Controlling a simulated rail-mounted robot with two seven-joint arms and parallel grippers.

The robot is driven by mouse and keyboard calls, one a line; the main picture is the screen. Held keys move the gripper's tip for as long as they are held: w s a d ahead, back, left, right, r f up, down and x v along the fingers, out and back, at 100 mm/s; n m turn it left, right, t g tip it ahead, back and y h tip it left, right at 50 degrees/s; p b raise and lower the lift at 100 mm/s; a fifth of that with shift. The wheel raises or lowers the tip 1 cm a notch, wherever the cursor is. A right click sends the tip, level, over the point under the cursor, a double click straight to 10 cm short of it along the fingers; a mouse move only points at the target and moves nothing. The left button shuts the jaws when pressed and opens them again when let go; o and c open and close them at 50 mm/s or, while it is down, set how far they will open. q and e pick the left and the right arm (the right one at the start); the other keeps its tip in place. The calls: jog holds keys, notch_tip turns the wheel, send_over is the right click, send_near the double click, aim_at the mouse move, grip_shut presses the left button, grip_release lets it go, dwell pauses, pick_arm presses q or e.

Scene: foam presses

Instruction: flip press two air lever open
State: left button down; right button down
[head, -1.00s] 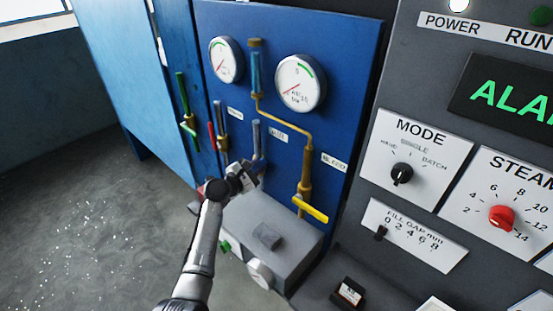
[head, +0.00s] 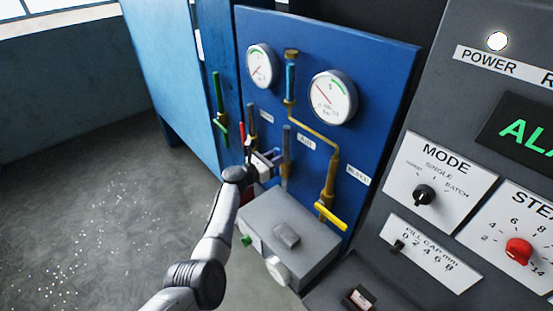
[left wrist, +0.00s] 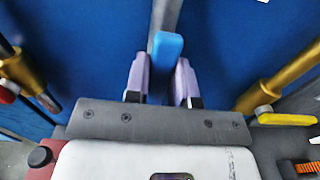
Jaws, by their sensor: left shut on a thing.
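The blue press panel (head: 370,60) carries several valves on pipes. A grey pipe (head: 287,140) stands in the middle, beside a small white label that seems to read AIR (head: 306,141). My left gripper (head: 272,158) is at this pipe from the left. In the left wrist view a blue lever handle (left wrist: 167,48) sits between the two pale purple fingers, and the gripper is shut on it. The grey pipe runs behind the handle. In the head view the gripper hides most of the handle. My right gripper is out of view.
A yellow lever (head: 331,217) on a brass pipe is to the right, a red lever (head: 242,132) and green lever (head: 217,95) to the left. A grey box (head: 290,235) sits below. The control console (head: 440,120) stands right. Open floor lies left.

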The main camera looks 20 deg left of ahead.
pick_arm(q)
jog(key=shift+a+f, duration=0.1)
jog(key=shift+a, duration=0.05)
dwell(0.4)
jog(key=c, duration=1)
grip_release()
jog(key=shift+o, duration=0.2)
jog(key=p+v, duration=0.2)
jog(key=v, duration=1.1)
jog(key=shift+s+a, duration=0.2)
jog(key=shift+s, duration=0.2)
